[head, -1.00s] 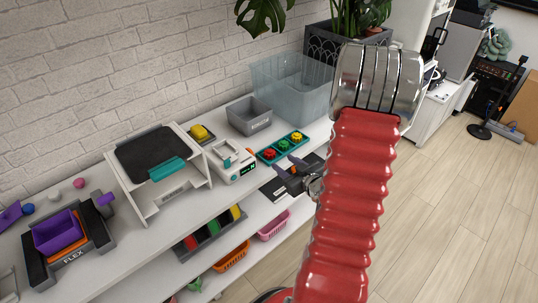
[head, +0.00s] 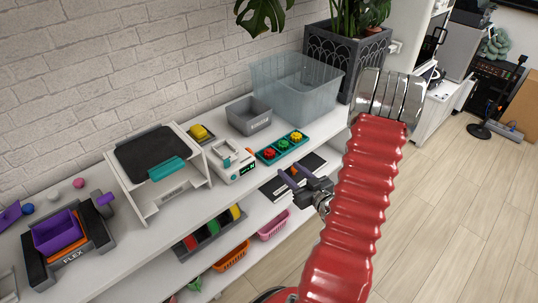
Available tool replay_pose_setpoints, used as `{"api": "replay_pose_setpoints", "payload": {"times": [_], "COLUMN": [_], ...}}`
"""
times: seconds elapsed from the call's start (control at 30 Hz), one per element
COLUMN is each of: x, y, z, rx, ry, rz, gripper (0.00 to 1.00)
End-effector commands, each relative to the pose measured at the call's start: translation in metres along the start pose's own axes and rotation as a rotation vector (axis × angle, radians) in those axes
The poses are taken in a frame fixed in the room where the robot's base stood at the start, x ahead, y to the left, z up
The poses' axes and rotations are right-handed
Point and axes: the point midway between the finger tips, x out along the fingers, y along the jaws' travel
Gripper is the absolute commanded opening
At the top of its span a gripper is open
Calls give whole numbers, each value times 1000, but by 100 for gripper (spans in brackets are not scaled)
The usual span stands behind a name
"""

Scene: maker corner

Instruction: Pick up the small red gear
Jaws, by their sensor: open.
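The small red gear (head: 269,154) sits at the near-left end of a teal tray (head: 276,159) on the white shelf top. A green gear (head: 283,144) and a yellow gear (head: 296,136) sit beside it in the same tray. My gripper (head: 287,174) is open and empty, in front of the tray and to the lower right of the red gear, apart from it. Its fingers point left toward the shelf, over or near the dark flat item at the shelf's front.
A white device (head: 233,163) stands left of the tray. A grey bin (head: 249,117) and a clear blue bin (head: 297,84) stand behind it. A black-and-white flat item (head: 306,172) lies at the shelf's front edge. Coloured baskets, one of them pink (head: 274,225), sit on the lower shelf.

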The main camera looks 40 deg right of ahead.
Motion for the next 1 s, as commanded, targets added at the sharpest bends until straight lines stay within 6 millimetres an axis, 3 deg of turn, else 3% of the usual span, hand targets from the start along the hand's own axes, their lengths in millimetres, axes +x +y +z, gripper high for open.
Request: {"api": "replay_pose_setpoints", "payload": {"times": [0.43,1.0], "x": [63,78], "y": [0,0], "z": [0,-1], "rx": [0,-1], "ry": [1,1], "rz": [-1,0], "gripper": [41,41]}}
